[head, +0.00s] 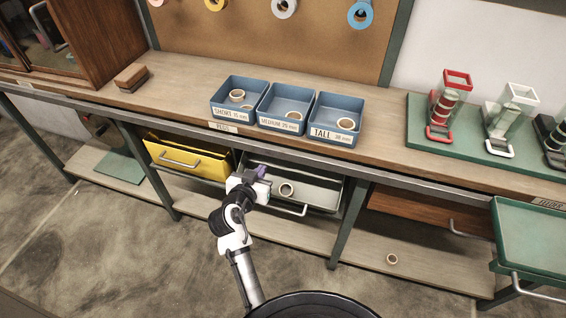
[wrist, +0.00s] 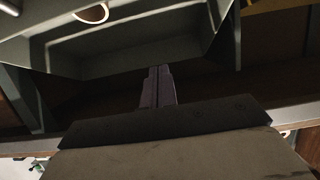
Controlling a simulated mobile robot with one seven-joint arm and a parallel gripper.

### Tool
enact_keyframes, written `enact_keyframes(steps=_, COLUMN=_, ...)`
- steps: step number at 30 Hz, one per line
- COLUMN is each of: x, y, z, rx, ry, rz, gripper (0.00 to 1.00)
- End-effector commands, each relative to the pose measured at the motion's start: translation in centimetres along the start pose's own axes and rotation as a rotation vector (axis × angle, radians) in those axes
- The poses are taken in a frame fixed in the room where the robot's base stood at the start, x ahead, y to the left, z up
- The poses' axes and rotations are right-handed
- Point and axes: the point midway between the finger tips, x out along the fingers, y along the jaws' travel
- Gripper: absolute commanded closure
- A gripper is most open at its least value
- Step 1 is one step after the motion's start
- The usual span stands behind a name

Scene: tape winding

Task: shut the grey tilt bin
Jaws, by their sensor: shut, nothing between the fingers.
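The grey tilt bin (head: 325,193) hangs tilted open under the bench, with its handle (head: 288,209) along the front. A small tape roll (head: 286,190) lies inside it. My gripper (head: 258,172) is at the bin's left end in the head view and covers part of it. In the wrist view the fingers (wrist: 158,72) are shut and empty, pointing at the bin's underside or wall (wrist: 130,50). The roll shows at the top edge there (wrist: 91,13). I cannot tell whether the fingertips touch the bin.
A yellow bin (head: 190,160) is left of the grey one, and a brown bin (head: 425,215) is to its right. A green bin (head: 535,240) stands open at far right. Blue trays (head: 238,97) sit on the bench above. A tape roll (head: 391,258) lies on the lower shelf.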

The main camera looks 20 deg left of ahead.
Motion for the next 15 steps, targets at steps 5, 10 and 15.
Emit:
enact_keyframes(steps=5, x=-0.2, y=-0.4, z=-0.2, rx=0.011, ry=0.014, rz=0.002, gripper=1.00)
enact_keyframes(steps=10, x=2.3, y=-0.3, z=-0.4, rx=0.010, ry=0.013, rz=0.004, gripper=1.00)
enact_keyframes(steps=15, x=6.0, y=-0.3, z=-0.5, rx=0.009, ry=0.012, rz=0.004, gripper=1.00)
